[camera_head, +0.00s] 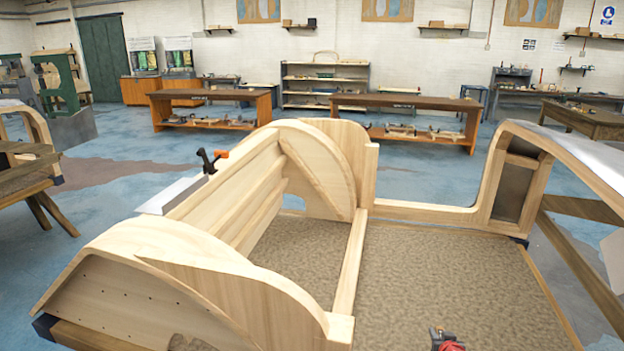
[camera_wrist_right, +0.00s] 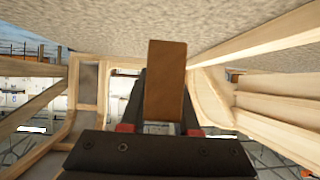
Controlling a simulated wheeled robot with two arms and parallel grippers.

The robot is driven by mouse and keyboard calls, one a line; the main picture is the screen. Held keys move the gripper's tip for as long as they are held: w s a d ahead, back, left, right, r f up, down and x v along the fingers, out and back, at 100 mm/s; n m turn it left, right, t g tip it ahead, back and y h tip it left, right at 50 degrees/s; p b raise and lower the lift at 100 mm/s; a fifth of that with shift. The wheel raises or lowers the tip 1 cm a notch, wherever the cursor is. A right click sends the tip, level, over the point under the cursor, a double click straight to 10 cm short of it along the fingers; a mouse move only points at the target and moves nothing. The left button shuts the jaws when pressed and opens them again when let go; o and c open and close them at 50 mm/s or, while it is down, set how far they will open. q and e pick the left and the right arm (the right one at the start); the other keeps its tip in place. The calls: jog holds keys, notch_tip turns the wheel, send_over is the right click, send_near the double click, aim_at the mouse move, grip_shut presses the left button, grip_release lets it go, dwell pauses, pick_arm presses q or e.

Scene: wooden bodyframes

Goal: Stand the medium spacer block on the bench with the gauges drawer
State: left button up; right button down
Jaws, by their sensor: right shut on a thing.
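My right gripper (camera_wrist_right: 162,104) is shut on a brown wooden block (camera_wrist_right: 166,75), which stands up between its two dark fingers in the right wrist view. I take this block to be the spacer block; its size cannot be compared with others here. In the head view only a small red and black part of my right gripper (camera_head: 446,340) shows at the bottom edge, and the block cannot be made out there. Two wooden workbenches stand far back, one at left (camera_head: 208,96) and one at centre (camera_head: 405,102). No gauges drawer can be made out on either.
A large pale wooden bodyframe (camera_head: 150,245) with a speckled floor panel (camera_head: 430,280) fills the foreground. A black and orange clamp (camera_head: 212,160) sits on its rail. Another bench (camera_head: 588,118) stands at far right. Open blue floor (camera_head: 440,160) lies beyond the frame.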

jog(key=a+r+n+y, duration=0.1)
jog(key=a+r, duration=0.3)
jog(key=a, duration=0.3)
jog(key=a+r, duration=0.4)
jog(key=a, duration=0.4)
jog(key=s+a+r, duration=0.1)
jog(key=s+a, duration=0.1)
jog(key=s, duration=0.5)
jog(key=s+a+r+n+y, duration=0.1)
jog(key=s+a, duration=0.2)
jog(key=s, duration=0.5)
jog(key=shift+a+r, duration=0.2)
jog(key=shift+r, duration=0.15)
